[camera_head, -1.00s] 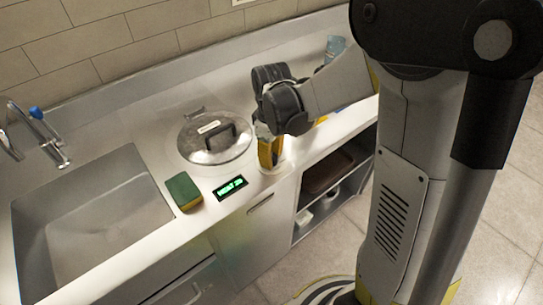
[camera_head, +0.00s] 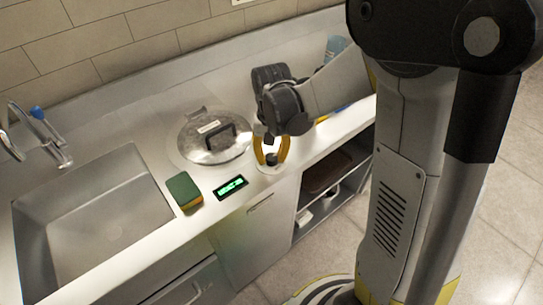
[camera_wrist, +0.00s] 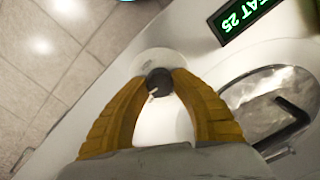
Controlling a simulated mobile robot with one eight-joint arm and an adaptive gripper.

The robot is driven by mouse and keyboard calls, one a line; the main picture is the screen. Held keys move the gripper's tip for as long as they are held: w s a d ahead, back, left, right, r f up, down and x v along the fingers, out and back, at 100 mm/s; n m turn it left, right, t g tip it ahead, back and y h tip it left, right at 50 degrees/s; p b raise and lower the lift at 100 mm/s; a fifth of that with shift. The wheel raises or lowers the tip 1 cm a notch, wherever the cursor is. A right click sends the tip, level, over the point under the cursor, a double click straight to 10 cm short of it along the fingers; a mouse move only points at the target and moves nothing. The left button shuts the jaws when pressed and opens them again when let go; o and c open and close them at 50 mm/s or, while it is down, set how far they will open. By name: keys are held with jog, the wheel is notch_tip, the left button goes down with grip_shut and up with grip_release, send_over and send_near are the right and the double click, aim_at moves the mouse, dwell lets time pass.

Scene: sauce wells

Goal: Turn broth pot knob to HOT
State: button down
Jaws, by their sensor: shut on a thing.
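The broth pot knob (camera_wrist: 158,83) is a small dark knob with a pale pointer mark, on a round light plate (camera_wrist: 150,62) near the counter's front edge. My gripper (camera_wrist: 160,82) has its yellow fingers shut around the knob from both sides. In the head view my gripper (camera_head: 271,160) points down onto the dark knob (camera_head: 271,159). The broth pot's metal lid (camera_head: 213,138) with a dark handle is set in the counter to the left of it. The green display (camera_head: 231,187) sits beside the knob; in the wrist view the display (camera_wrist: 240,17) appears to end in "EAT 25".
A green and yellow sponge (camera_head: 184,190) lies left of the display. A sink (camera_head: 95,217) with a tap (camera_head: 42,135) is at the left. Open shelves (camera_head: 325,185) are below the counter. A blue container (camera_head: 335,47) stands at the back right.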

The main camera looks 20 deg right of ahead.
jog(key=m, duration=0.4)
jog(key=shift+m, duration=0.3)
jog(key=m, duration=0.3)
jog(key=shift+m, duration=0.4)
jog(key=m, duration=0.4)
jog(key=shift+m, duration=2.1)
jog(key=c, duration=1)
grip_release()
